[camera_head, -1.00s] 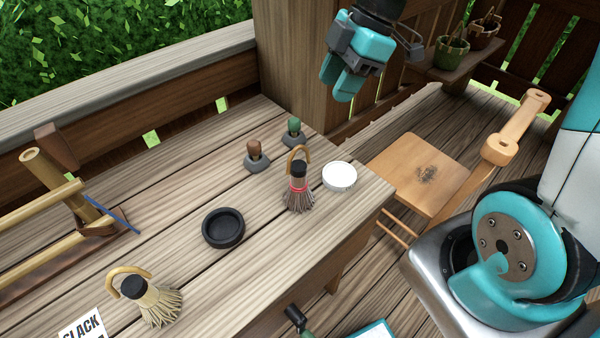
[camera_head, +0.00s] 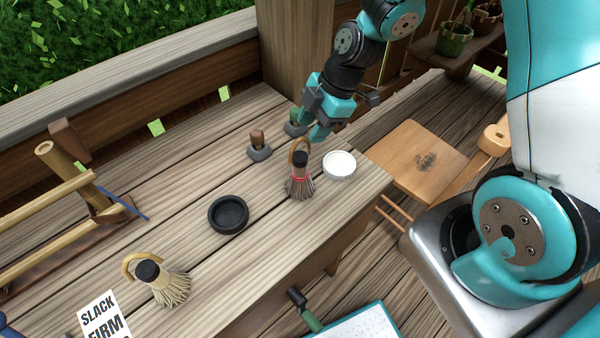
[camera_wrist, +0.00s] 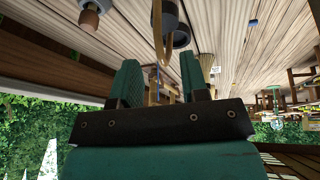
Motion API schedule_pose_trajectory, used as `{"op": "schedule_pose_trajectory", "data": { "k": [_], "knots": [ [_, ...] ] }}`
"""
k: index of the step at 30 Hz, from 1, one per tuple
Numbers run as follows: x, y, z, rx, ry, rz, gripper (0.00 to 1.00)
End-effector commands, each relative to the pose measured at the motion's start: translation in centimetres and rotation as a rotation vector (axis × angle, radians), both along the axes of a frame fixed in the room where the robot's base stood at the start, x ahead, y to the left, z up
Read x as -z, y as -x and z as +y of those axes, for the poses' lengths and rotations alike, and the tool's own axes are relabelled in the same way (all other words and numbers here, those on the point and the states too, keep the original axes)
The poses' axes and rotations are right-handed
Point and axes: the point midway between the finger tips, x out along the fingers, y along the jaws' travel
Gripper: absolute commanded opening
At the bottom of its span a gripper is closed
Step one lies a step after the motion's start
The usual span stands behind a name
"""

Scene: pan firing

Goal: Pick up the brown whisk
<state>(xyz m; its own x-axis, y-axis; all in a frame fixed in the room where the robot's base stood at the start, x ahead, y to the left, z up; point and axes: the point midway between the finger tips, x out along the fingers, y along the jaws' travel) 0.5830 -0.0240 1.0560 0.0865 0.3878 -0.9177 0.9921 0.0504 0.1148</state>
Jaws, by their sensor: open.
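A whisk with brown-grey bristles, a red band and a looped brown handle (camera_head: 299,186) stands upright on the wooden table, left of the white dish. A second whisk with pale tan bristles (camera_head: 168,287) stands at the front left. My gripper (camera_head: 318,122) is open and empty, just above and behind the brown whisk's handle, apart from it as far as I can tell. In the wrist view my open fingers (camera_wrist: 160,78) show, with the brown handle loop (camera_wrist: 157,30) beyond their tips, near the picture's middle.
A white dish (camera_head: 340,165) is right of the brown whisk, and a black bowl (camera_head: 228,214) is left of it. A brown-topped peg (camera_head: 258,145) and a green-topped peg (camera_head: 294,118) stand close behind. A bamboo rack (camera_head: 60,220) is at left. Bare table lies in front.

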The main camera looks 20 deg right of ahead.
Motion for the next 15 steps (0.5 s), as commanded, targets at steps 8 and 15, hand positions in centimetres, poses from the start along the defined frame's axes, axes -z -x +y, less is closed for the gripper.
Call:
{"op": "schedule_pose_trajectory", "data": {
  "k": [8, 15],
  "knots": [
    [3.2, -0.2, 1.3, -0.001, 0.0, 0.005, 0.41],
    [4.1, -0.3, 1.6, 0.0, 0.0, 0.001, 0.41]
  ]
}}
